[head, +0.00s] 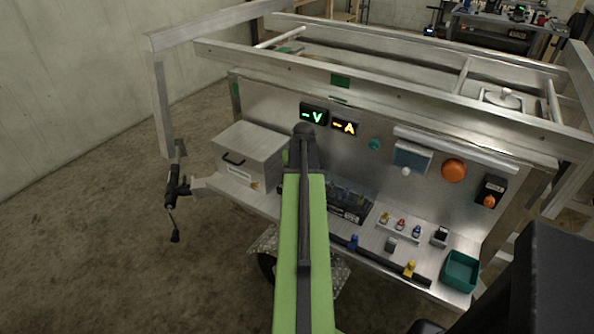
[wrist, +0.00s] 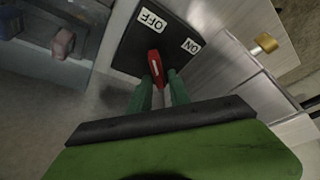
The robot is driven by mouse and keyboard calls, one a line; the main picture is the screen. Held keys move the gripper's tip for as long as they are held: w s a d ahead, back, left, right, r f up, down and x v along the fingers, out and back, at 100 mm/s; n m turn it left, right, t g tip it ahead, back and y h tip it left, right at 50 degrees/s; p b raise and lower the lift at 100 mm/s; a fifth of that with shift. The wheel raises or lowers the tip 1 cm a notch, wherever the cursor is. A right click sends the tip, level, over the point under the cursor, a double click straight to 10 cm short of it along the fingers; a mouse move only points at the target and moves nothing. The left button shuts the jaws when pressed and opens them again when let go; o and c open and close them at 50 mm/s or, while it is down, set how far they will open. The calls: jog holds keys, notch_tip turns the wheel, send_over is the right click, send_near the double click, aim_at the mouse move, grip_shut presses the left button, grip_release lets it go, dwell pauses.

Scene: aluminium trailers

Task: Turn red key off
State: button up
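In the wrist view, the red key (wrist: 154,64) sits on a black switch plate (wrist: 135,50). A white OFF label (wrist: 152,20) is above it and a white ON label (wrist: 190,45) is to its right. I cannot tell for sure which label the key is set to. The green fingertips of my gripper (wrist: 159,78) are apart, one on each side of the key's near end; I see no clear contact. In the head view, my green arm covers the middle of the trailer panel, and the key and gripper are hidden behind it.
In the wrist view, a brass knob (wrist: 265,43) stands at the right. In the head view, the panel bears a green V display (head: 313,116), an amber A display (head: 345,127) and an orange dome (head: 453,170). A metal box (head: 247,155) and a teal bin (head: 461,270) stand on the shelf.

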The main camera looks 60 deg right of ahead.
jog(key=shift+o, duration=0.8)
jog(key=shift+r, duration=0.15)
jog(key=shift+r+p, duration=0.35)
jog(key=shift+p, duration=0.15)
jog(key=p+v, duration=1.5)
jog(key=v, duration=0.1)
jog(key=shift+s+a+r, duration=0.15)
jog(key=shift+a+r, duration=0.05)
